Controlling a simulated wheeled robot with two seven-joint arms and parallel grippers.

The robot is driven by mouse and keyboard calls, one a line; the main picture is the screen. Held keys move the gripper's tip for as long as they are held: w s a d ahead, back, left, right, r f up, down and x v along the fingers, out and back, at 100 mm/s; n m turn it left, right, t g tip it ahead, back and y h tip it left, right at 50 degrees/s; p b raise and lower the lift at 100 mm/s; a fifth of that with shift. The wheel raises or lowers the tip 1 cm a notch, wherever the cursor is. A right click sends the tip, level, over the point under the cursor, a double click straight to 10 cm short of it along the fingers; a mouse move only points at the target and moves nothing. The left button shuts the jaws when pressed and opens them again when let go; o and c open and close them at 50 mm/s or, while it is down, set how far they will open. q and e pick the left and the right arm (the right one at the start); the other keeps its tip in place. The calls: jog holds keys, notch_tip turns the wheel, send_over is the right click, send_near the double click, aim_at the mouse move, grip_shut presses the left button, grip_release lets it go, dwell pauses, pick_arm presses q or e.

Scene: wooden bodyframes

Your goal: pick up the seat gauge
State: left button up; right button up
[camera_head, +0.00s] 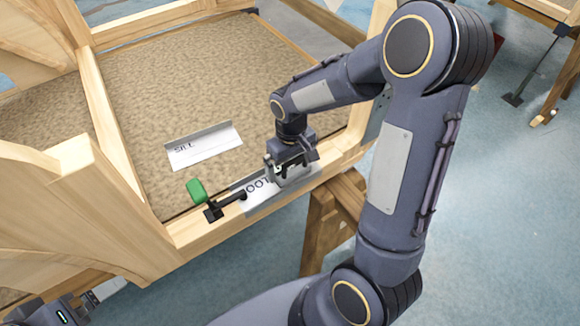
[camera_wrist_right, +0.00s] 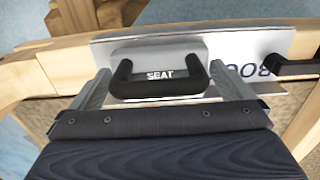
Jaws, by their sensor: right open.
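The seat gauge shows in the wrist view as a black handle (camera_wrist_right: 160,78) lettered SEAT, fixed to a grey metal plate (camera_wrist_right: 150,45). My right gripper (camera_wrist_right: 165,82) is open, with one finger at each end of the handle. In the head view my right gripper (camera_head: 288,178) is low over the front wooden rail and hides most of the gauge. My left gripper (camera_head: 88,300) is only partly in view at the bottom left, and its jaws cannot be made out.
A lettered plate (camera_head: 258,195) lies along the front rail (camera_head: 205,235). A black clamp with a green handle (camera_head: 196,190) stands at its left end. A white angled plate (camera_head: 205,150) lies on the brown panel (camera_head: 180,90). Wooden frame posts rise at the left.

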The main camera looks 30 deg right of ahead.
jog(key=shift+f, duration=0.5)
jog(key=c, duration=0.9)
jog(key=shift+o, duration=0.2)
jog(key=shift+r, duration=0.15)
